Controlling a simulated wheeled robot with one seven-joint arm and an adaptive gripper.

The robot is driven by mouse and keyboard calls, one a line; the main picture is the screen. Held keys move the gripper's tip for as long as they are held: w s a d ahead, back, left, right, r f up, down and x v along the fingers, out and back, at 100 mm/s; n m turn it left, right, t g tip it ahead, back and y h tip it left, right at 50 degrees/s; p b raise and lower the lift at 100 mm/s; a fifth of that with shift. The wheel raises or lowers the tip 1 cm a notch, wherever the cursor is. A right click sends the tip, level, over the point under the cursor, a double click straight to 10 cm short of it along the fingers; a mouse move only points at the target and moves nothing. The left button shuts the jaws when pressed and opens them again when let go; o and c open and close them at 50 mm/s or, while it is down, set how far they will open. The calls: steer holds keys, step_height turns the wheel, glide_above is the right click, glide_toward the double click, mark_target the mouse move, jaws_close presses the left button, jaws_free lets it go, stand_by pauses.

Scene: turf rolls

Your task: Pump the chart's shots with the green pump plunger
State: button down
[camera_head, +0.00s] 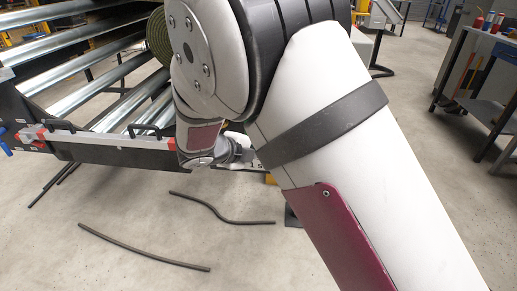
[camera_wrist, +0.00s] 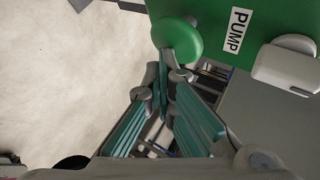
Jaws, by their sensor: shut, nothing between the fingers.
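The green pump plunger (camera_wrist: 178,42) shows as a round green knob at the top middle of the wrist view. It sits beside a green housing (camera_wrist: 270,15) with a white PUMP label (camera_wrist: 236,30). My gripper (camera_wrist: 173,76) is shut and empty. Its fingertips are right at the lower edge of the plunger in the picture; I cannot tell whether they touch it. In the head view my arm hides the plunger and most of the gripper. The chart is not recognisable in either view.
A machine with metal rollers (camera_head: 75,45) and a black frame bar (camera_head: 100,150) stands at the left. A green roll (camera_head: 159,38) lies behind my arm. Dark hoses (camera_head: 143,248) lie on the open concrete floor. A workbench (camera_head: 490,38) with bottles stands at the right.

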steer(key=shift+w+p, duration=0.3)
steer(key=shift+w, duration=0.2)
steer(key=shift+s, duration=0.1)
stand_by(0.5)
steer(key=shift+s+p, duration=1.15)
steer(key=shift+s, duration=0.5)
steer(key=shift+s+a+p, duration=0.1)
steer(key=shift+s+p, duration=1.05)
steer(key=shift+s, duration=1.4)
